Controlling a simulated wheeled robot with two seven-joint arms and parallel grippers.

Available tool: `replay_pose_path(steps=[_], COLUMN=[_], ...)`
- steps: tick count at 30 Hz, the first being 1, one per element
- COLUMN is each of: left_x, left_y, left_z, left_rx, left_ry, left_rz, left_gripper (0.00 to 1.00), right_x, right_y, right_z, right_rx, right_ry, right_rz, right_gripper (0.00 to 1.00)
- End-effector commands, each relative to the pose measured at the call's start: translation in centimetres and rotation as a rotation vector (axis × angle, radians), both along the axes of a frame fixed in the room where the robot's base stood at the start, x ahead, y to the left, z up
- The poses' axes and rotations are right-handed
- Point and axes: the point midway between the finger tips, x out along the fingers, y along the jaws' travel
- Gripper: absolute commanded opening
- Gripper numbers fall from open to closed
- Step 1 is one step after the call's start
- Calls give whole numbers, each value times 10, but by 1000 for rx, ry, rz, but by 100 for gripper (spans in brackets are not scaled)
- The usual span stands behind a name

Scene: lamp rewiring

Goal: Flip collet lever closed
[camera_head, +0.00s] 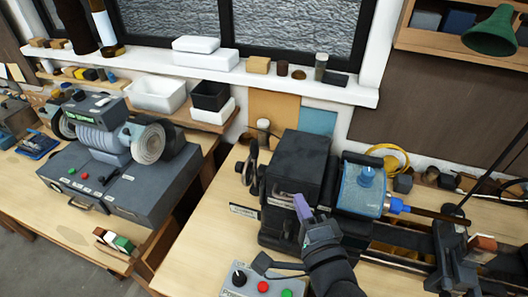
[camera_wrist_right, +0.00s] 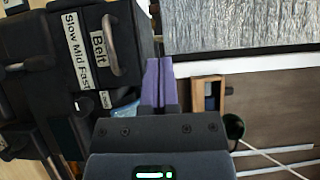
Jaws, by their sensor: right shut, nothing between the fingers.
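The lathe's black headstock (camera_head: 300,160) stands on the right bench, with a light blue housing (camera_head: 362,190) and a bright blue nose on its right. I cannot tell for sure which part is the collet lever. My right gripper (camera_head: 303,208) is in front of the headstock, its purple fingers pointing up; it looks shut and empty. In the right wrist view the fingers (camera_wrist_right: 159,84) are pressed together, to the right of the dark headstock (camera_wrist_right: 60,70). A curved silver handle (camera_wrist_right: 111,45) beside the "Belt" label is apart from them. My left gripper is not in view.
A grey control box (camera_head: 262,284) with red and green buttons stands in front of the lathe. A bench grinder (camera_head: 105,140) is on the left bench. White trays (camera_head: 158,95) and a windowsill (camera_head: 250,77) lie behind. Bare bench top shows left of the lathe.

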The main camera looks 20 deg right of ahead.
Motion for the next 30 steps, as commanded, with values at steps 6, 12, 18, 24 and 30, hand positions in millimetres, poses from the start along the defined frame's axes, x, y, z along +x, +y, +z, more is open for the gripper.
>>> replay_pose_path(steps=[6, 12, 18, 24, 30], left_x=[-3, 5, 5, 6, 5], left_y=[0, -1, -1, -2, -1], left_z=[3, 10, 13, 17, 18], left_rx=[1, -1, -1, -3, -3], left_ry=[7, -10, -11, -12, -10], left_rz=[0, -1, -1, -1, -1], left_gripper=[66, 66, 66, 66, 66], right_x=[15, 57, 100, 122, 129], right_y=[0, 0, 0, 21, 28], right_z=[2, 3, 2, 2, 1], right_rx=[-3, -3, -3, -1, -3], right_ry=[-3, -2, -1, 1, 1], right_rz=[0, 1, 1, 0, 1], right_gripper=[0, 0, 0, 0, 0])
